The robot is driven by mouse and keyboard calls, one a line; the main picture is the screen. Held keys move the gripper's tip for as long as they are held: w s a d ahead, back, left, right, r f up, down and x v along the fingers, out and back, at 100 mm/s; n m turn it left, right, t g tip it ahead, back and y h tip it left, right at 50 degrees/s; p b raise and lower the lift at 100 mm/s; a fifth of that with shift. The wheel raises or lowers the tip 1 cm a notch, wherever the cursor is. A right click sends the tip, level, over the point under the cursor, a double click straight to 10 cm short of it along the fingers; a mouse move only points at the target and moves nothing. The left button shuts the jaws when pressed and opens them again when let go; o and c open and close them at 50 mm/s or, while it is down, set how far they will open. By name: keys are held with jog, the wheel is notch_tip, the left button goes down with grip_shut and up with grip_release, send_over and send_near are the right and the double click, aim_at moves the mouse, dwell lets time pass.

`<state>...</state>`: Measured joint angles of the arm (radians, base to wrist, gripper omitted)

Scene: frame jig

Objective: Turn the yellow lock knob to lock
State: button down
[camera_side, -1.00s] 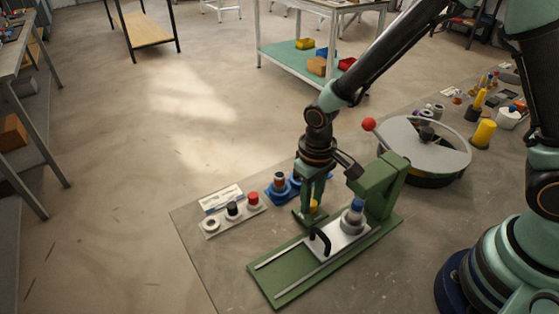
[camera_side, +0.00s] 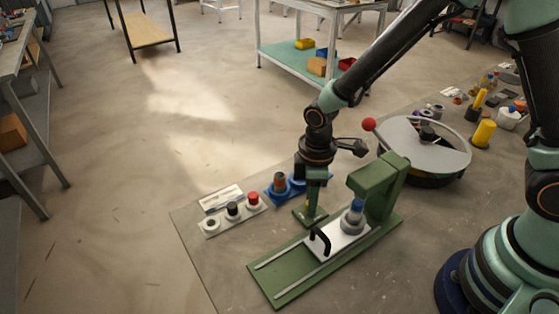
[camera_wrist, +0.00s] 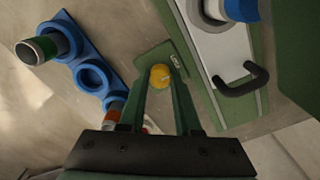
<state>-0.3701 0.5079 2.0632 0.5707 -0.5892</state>
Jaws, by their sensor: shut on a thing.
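The yellow lock knob (camera_wrist: 160,76) sits on a small green plate (camera_wrist: 178,62) with pale markings, beside the green frame jig (camera_side: 290,272). My gripper (camera_wrist: 160,82) points down over the plate, and its two green fingers are shut on the knob, one on each side. In the side view my gripper (camera_side: 313,212) stands at the plate's edge, and its fingers hide most of the knob there. The jig carries a pale sliding plate (camera_side: 347,239) with a black handle (camera_side: 320,240) and a blue-topped grey part (camera_side: 355,212).
A blue holder (camera_side: 278,194) with cylindrical parts stands close behind my gripper. A white tray (camera_side: 222,222) with black and red knobs lies to the left. A round grey turntable (camera_side: 430,150) stands at the right. The jig's green arch (camera_side: 376,180) rises close on the right.

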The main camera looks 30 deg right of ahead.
jog(key=shift+n, duration=0.6)
jog(key=c, duration=0.6)
grip_release()
notch_tip(320, 180, up, 12)
